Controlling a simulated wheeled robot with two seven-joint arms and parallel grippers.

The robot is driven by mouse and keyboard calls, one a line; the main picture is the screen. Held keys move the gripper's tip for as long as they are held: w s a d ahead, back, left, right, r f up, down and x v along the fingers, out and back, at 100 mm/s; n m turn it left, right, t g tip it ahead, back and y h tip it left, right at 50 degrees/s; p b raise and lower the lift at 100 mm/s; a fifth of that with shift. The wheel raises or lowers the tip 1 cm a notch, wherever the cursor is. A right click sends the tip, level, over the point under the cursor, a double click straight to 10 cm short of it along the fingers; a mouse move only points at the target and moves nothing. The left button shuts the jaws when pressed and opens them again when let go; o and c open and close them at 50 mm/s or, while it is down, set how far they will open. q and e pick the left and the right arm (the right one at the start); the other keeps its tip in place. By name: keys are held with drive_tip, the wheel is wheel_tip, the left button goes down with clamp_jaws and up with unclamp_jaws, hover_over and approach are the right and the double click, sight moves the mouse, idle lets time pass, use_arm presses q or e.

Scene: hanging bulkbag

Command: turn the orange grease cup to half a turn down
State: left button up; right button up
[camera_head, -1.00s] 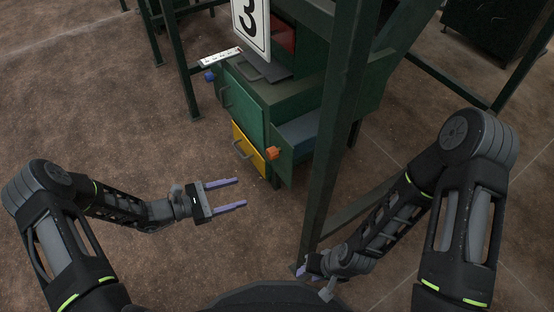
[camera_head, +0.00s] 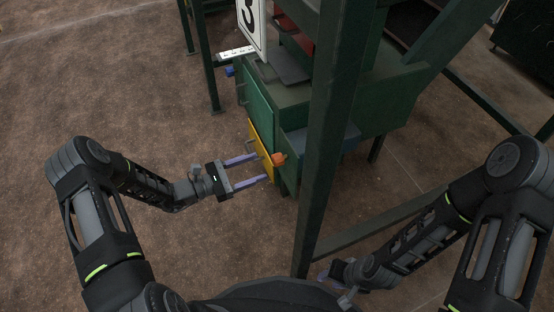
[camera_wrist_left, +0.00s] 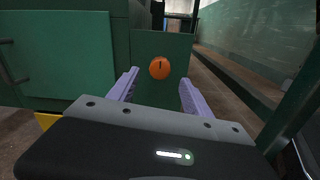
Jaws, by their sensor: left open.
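The orange grease cup (camera_head: 278,159) sticks out from the side of the green cabinet, by the yellow drawer front. In the left wrist view the cup (camera_wrist_left: 159,68) shows as a round orange face with a dark mark near its top, on a green panel. My left gripper (camera_head: 262,169) is open, its two lilac fingers pointing at the cup. In the left wrist view the cup lies between and beyond the fingertips, apart from them. My right gripper (camera_head: 322,272) is low behind the green post, partly hidden; its jaws are too small to read.
A thick green post (camera_head: 328,140) stands just right of the cup, between my arms. The yellow drawer (camera_head: 261,150) and green door (camera_head: 259,103) are close to the left fingers. A blue knob (camera_head: 230,71) is further back. Bare floor lies left.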

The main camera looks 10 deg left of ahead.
sight(274, 162)
use_arm(q)
drive_tip(key=b+x, duration=0.2)
drive_tip(key=x, duration=0.4)
drive_tip(key=shift+w+d+f, duration=0.1)
drive_tip(key=shift+w+d, duration=0.1)
drive_tip(key=shift+d, duration=0.15)
drive_tip(key=shift+w+d, duration=0.25)
drive_tip(key=shift+d, duration=0.05)
drive_tip(key=shift+c, duration=0.4)
clamp_jaws()
